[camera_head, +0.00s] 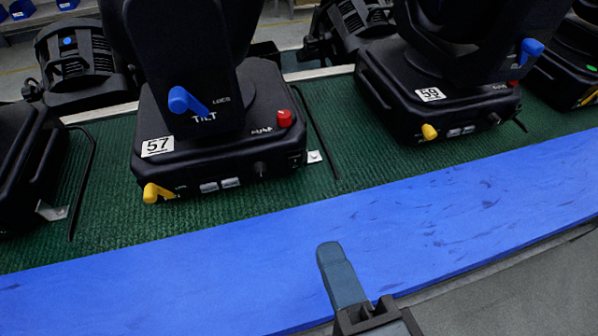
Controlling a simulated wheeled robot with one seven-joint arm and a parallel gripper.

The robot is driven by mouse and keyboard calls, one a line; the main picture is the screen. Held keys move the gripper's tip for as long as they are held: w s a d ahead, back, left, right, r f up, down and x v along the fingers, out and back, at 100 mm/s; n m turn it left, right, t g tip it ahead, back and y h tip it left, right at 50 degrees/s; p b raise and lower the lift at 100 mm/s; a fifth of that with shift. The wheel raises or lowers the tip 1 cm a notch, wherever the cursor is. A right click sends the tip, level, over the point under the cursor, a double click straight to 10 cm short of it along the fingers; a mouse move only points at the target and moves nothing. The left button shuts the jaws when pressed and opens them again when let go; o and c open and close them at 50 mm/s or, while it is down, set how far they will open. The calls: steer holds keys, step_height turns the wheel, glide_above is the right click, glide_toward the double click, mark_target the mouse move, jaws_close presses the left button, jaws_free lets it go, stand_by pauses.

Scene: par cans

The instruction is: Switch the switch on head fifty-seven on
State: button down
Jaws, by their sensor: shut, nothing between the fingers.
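Head fifty-seven (205,135) is a black moving-head light with a white "57" label (157,147) on the left of its base. A blue lever (186,101) sits beside the word TILT on its yoke. Its base has a yellow lever (157,193) at the front left, two small grey sockets (220,185) at the front, a small dark knob (260,168) right of them and a red knob (285,118) on top. I cannot tell which part is the switch or its state. My gripper (329,252) is shut and empty over the blue board, below and right of the head, touching no control.
Head fifty-nine (440,95) stands to the right with similar levers. Another black head (25,150) stands at the left edge. Dark cables lie on the green mat (100,235) between heads. The blue board (440,220) in front is clear apart from my gripper above it.

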mark_target(292, 156)
steer(key=shift+w+a+f+b, duration=0.15)
steer(key=shift+w+f+b, duration=0.05)
steer(key=shift+w+b, duration=0.3)
steer(key=b+x, duration=0.3)
steer(key=shift+w+a+f, duration=0.1)
steer(key=shift+w+f, duration=0.05)
steer(key=shift+w, duration=0.2)
steer(key=p+x, duration=0.1)
steer(key=x, duration=0.2)
steer(key=r+x, duration=0.1)
steer(key=x, duration=0.2)
steer(key=p+x, duration=0.1)
steer(key=x, duration=0.2)
steer(key=shift+r+p, duration=0.3)
steer(key=shift+w, duration=0.1)
steer(key=shift+w+a+r, duration=0.15)
steer(key=shift+w+r, duration=0.05)
steer(key=shift+w, duration=0.2)
steer(key=shift+s, duration=0.15)
